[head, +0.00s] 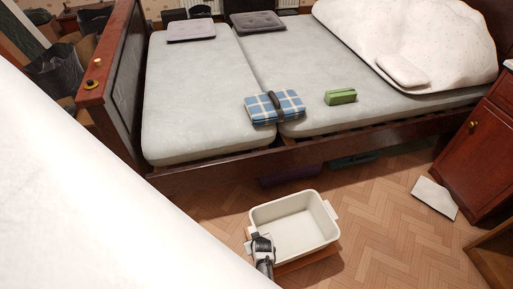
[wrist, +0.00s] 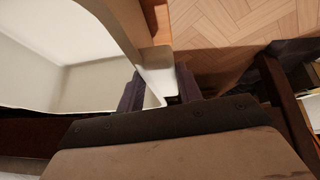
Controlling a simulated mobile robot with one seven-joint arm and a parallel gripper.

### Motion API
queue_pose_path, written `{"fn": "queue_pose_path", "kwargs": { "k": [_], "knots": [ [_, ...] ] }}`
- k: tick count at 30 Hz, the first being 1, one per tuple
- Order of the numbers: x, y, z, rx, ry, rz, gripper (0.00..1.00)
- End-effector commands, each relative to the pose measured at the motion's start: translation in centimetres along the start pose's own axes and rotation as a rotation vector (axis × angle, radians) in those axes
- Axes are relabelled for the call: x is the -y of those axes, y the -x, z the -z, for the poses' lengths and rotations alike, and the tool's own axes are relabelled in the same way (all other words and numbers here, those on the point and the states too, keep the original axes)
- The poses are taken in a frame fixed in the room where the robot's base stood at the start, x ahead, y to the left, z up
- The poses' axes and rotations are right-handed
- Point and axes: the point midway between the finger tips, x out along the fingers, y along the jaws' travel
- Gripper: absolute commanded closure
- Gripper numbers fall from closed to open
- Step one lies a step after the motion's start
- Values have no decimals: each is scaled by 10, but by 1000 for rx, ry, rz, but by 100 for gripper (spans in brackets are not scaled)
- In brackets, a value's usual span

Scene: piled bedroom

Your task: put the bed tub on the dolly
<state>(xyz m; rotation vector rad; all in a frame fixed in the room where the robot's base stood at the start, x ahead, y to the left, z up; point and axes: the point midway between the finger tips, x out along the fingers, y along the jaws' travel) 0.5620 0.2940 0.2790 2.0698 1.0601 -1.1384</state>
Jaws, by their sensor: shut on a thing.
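The bed tub (head: 328,222) is a cream, empty, open-topped box with handles at its ends. It is upright on or just above the dolly (head: 312,260), an orange-brown board showing along its front and right edges. I cannot tell whether the two touch. My gripper (head: 262,243) is shut on the tub's near left handle. In the wrist view the tub (wrist: 85,75) fills the left side, and the fingers of my gripper (wrist: 160,88) straddle its pale rim or handle. An orange-brown strip (wrist: 160,22), probably the dolly, shows beyond. Most of the dolly is hidden under the tub.
The bed's dark wooden rail (head: 220,172) runs behind the tub, with low bins (head: 290,177) under it. A white sheet (head: 434,197) lies on the floor at right, near a reddish cabinet (head: 482,140). The parquet (head: 385,235) right of the tub is clear.

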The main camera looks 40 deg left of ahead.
Motion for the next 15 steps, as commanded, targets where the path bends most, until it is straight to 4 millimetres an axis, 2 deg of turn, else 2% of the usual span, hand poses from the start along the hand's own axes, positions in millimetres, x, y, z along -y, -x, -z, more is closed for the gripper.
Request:
{"fn": "queue_pose_path", "kwargs": {
  "k": [6,14,15],
  "knots": [
    [2,-24,-13,-1,1,0,100],
    [3,-26,-14,-2,1,0,100],
    [3,-26,-16,1,-1,1,61]
  ]
}}
